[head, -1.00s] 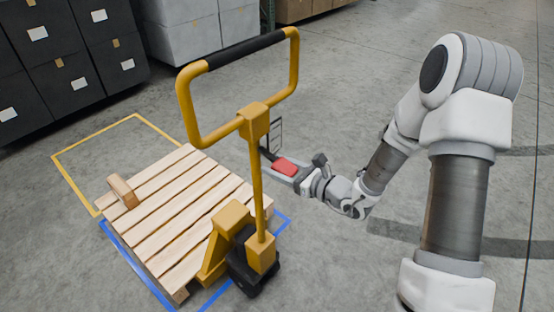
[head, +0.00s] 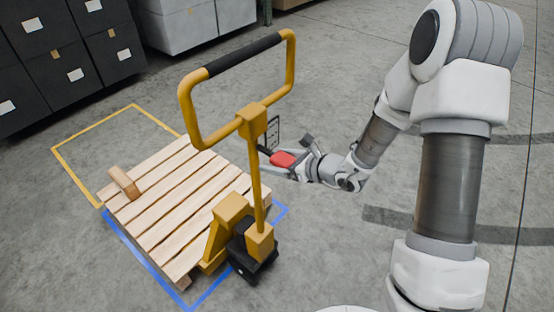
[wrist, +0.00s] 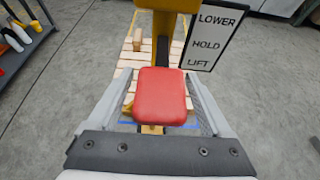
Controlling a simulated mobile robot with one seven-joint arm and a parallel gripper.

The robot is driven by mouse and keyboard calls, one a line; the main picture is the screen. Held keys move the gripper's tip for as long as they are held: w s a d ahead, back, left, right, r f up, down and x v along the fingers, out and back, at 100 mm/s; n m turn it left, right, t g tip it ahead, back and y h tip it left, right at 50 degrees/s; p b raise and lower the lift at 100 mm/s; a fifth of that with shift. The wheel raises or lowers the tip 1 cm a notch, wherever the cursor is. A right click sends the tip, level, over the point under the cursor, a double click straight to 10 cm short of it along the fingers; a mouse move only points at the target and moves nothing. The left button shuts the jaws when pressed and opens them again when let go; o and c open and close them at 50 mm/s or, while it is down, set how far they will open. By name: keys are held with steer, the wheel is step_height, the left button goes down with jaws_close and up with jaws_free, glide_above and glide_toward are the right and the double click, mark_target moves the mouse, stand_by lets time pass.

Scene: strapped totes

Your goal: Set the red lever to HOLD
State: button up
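The red lever (wrist: 160,96) has a rounded red paddle end, seen close up in the wrist view. It also shows small in the head view (head: 283,158), beside the yellow pallet jack's upright. My gripper (wrist: 160,78) is around it, one grey finger on each side, with narrow gaps visible along the paddle's edges. In the head view my gripper (head: 291,164) reaches the lever from the right. A white label plate (wrist: 213,38) reads LOWER, HOLD, LIFT from top to bottom. The paddle appears lower than the LIFT word; I cannot tell its exact setting.
The yellow pallet jack (head: 255,190) has a tall loop handle close to the lever. Its wooden pallet (head: 170,215) carries a small wooden block (head: 124,182). Dark bins (head: 70,60) stand at the back left.

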steer(key=shift+o, duration=0.2)
steer(key=p+v, duration=0.1)
steer(key=v, duration=1.6)
steer(key=shift+s+d+p, duration=0.15)
steer(key=shift+d+p, duration=0.05)
steer(key=shift+p, duration=0.1)
steer(key=s+a+r+n+g+h+p, duration=0.15)
steer(key=s+a+r+n+g, duration=0.45)
steer(key=s+r+n, duration=0.6)
steer(key=s+d+r+n+t+h, duration=0.3)
steer(key=d+r+n+h, duration=0.3)
steer(key=n, duration=0.7)
steer(key=d+h, duration=0.2)
steer(key=shift+s+d+r+n+t+h, duration=0.25)
steer(key=shift+s+r+n+t+h, duration=0.05)
steer(key=shift+s+h, duration=0.05)
